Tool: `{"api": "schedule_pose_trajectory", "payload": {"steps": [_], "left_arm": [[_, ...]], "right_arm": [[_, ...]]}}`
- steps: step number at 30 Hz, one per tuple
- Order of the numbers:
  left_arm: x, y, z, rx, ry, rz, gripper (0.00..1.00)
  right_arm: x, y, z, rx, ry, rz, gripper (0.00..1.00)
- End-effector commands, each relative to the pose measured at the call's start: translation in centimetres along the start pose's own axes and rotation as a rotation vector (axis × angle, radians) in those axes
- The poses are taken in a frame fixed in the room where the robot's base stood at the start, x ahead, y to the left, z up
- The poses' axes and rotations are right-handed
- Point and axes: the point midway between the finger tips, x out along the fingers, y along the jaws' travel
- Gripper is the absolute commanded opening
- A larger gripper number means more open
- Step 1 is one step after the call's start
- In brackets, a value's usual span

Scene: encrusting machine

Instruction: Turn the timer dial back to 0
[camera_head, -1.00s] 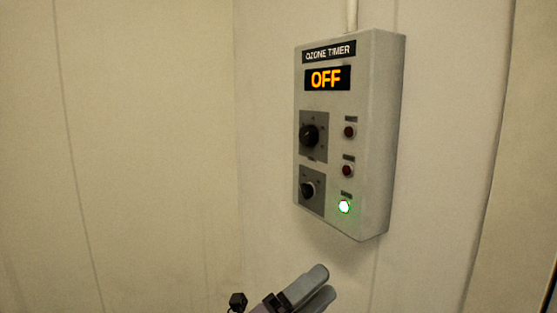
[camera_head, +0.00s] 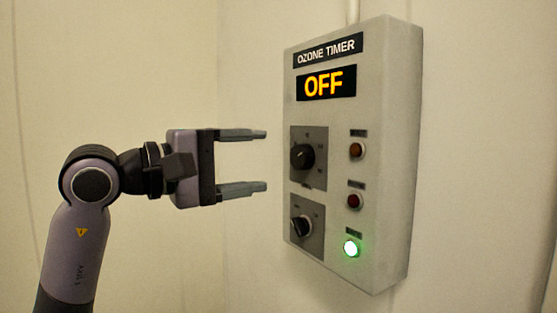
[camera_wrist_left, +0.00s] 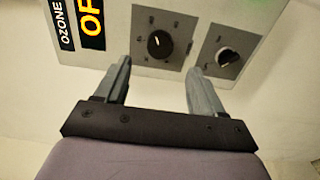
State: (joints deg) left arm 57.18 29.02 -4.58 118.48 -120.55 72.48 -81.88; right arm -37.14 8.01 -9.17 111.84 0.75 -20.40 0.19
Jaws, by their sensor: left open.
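The timer box (camera_head: 330,210) hangs on the wall, labelled OZONE TIMER, with an orange OFF display (camera_head: 326,84). The upper black dial (camera_head: 303,156) sits on a grey scale plate; it also shows in the left wrist view (camera_wrist_left: 159,43). A lower black knob (camera_head: 301,229) is below it, and to its right in the left wrist view (camera_wrist_left: 228,57). My left gripper (camera_head: 265,160) is open and empty, its fingers pointing at the upper dial from the left, apart from it. In the wrist view the dial lies beyond and between the fingertips. My right gripper is out of view.
The box's right column has two dark lamps or buttons, one upper (camera_head: 356,150) and one lower (camera_head: 354,200), and a lit green one (camera_head: 351,248). A conduit (camera_head: 352,10) rises from the box top. The wall to the left is bare.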

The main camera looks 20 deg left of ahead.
Motion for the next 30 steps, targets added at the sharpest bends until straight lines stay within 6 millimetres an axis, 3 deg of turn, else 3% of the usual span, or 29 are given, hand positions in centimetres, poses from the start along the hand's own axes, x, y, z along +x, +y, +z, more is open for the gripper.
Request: {"api": "schedule_pose_trajectory", "payload": {"steps": [15,27,28,30], "left_arm": [[6.2,0.1,0.1,-0.005,-0.004,0.000,0.69],[7.0,0.0,0.1,-0.002,-0.002,-0.001,0.69],[7.0,0.0,0.1,-0.002,-0.002,-0.001,0.62],[7.0,0.0,0.1,-0.002,-0.002,-0.001,0.39]], "right_arm": [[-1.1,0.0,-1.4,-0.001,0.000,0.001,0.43],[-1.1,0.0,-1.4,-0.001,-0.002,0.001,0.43],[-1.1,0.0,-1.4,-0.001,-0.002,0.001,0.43],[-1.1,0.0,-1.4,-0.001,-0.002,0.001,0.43]]}}
